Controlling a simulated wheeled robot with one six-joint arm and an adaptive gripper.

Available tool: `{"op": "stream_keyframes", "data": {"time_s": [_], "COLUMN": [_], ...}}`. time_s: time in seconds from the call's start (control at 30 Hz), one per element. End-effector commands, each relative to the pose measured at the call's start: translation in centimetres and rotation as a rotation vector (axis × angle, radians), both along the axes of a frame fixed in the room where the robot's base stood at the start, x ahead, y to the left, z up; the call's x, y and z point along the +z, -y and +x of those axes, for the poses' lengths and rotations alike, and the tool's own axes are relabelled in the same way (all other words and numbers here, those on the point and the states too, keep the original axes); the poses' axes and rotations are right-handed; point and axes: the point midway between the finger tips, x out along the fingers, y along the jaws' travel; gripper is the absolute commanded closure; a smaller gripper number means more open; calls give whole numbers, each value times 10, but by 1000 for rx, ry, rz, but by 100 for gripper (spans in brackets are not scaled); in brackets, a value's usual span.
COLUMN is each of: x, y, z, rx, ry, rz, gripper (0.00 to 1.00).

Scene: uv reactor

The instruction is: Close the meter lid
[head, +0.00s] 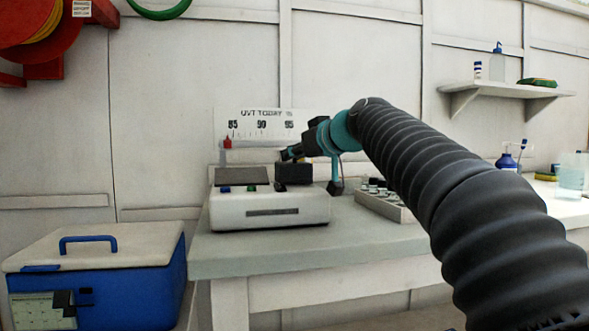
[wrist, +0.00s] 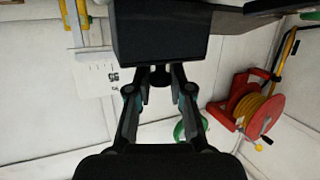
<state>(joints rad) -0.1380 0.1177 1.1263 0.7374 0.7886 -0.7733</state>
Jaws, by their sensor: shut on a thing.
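The meter is a white box (head: 268,210) with a dark grey panel (head: 241,176) and small green and blue buttons, on the bench. Its lid appears to be the black block (head: 294,173) at the right of its top. In the wrist view the black block (wrist: 160,35) fills the top middle. My gripper (head: 288,154) is just above the block in the head view. In the wrist view its fingers (wrist: 160,76) close around a small dark knob at the block's edge. The lid's exact angle and its hinge cannot be made out.
A tray of small vials (head: 385,204) stands right of the meter, beneath my arm. A blue cool box (head: 95,275) stands left of the bench (head: 235,255). A UVT chart (head: 262,124) is on the wall behind. A red hose reel (wrist: 258,105) shows at right.

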Motion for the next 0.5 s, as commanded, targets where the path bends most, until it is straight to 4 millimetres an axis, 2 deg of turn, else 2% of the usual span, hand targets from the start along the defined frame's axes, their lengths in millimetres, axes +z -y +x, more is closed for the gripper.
{"op": "stream_keyframes", "data": {"time_s": [0.03,0.43,0.47,0.5], "x": [-7,-2,-2,-2], "y": [0,1,1,1], "z": [-1,-2,-2,-2], "rx": [-1,0,0,0], "ry": [13,30,30,30], "rz": [4,9,9,9], "gripper": [100,100,75,65]}}
